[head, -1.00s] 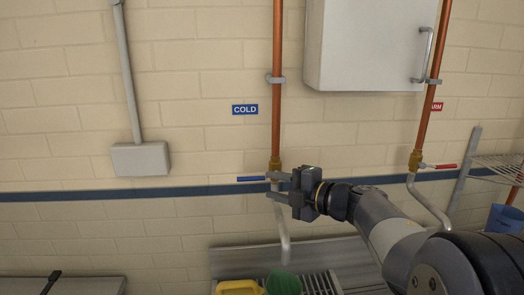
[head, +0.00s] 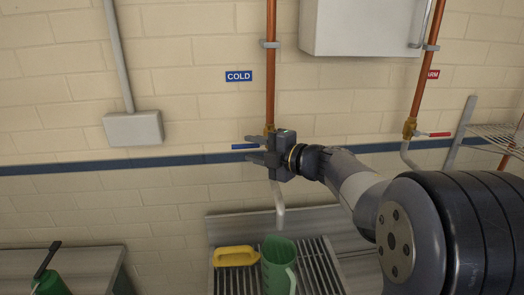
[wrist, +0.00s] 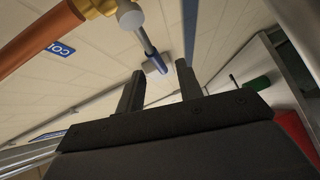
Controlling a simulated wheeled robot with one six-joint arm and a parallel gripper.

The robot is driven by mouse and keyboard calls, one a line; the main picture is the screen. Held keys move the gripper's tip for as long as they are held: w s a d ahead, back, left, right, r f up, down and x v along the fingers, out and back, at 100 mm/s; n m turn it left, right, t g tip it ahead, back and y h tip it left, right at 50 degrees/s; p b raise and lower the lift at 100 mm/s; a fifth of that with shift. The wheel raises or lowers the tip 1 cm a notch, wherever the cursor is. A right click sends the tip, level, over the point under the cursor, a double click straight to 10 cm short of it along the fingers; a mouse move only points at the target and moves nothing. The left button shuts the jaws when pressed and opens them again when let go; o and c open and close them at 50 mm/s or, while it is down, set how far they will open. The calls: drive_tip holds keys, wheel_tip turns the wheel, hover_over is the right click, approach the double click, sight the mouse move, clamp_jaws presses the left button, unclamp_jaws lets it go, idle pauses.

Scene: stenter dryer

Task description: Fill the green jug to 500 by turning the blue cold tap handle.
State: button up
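The blue cold tap handle (head: 244,147) points left from the brass valve on the left copper pipe, under the COLD sign. My gripper (head: 250,149) is open, its fingers pointing left, with the handle seen between the finger lines in the head view. In the wrist view, the handle (wrist: 155,63) shows between and just beyond the open fingertips (wrist: 160,66); I cannot tell whether they touch it. The green jug (head: 278,268) stands upright on the slatted drainer below the spout (head: 280,215). Its level marks are not readable, and no water stream shows.
A yellow object (head: 235,257) lies left of the jug on the drainer (head: 310,258). The warm tap with a red handle (head: 435,134) is at right, beside a wire shelf (head: 495,138). A white cabinet (head: 360,25) hangs above. A green item (head: 50,284) sits at lower left.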

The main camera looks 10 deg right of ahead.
sight(245, 147)
drive_tip(key=shift+x, duration=2.95)
drive_tip(key=shift+c, duration=0.4)
clamp_jaws()
